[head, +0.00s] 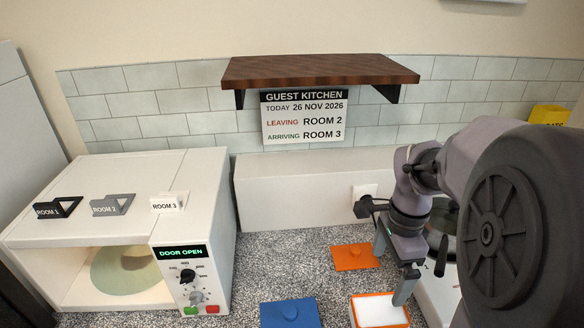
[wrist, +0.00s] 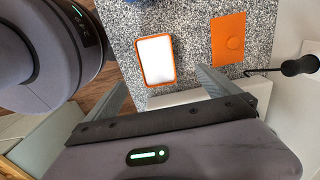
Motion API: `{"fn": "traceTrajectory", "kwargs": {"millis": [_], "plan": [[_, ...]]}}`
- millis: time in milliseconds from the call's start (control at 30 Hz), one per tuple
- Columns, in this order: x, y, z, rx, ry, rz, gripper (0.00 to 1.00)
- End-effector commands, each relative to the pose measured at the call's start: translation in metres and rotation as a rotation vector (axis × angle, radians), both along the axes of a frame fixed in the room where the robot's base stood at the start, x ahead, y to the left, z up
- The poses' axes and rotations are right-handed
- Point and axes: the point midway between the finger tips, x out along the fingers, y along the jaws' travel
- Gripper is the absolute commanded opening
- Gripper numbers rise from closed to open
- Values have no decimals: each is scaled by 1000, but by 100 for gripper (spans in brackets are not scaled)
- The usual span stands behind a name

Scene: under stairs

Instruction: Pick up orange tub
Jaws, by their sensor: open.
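The orange tub (head: 354,312) stands on the speckled counter at the bottom of the head view, with white contents and no lid on it. In the wrist view the tub (wrist: 144,66) shows whole, above and between my fingers.
A blue lid (head: 289,314) lies left of the tub. A white microwave (head: 170,220) with its door open stands at left. A wooden shelf (head: 318,70) overhangs the back, above a sign (head: 303,118). A plug (head: 365,203) sits in the wall socket behind my gripper.

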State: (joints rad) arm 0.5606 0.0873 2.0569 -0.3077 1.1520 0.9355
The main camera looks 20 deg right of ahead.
Motion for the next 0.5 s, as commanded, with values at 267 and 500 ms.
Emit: {"fn": "traceTrajectory", "kwargs": {"millis": [267,500], "plan": [[-2,-8,-15,5,19,-49,100],[-2,-7,-90,6,20,-46,100]]}}
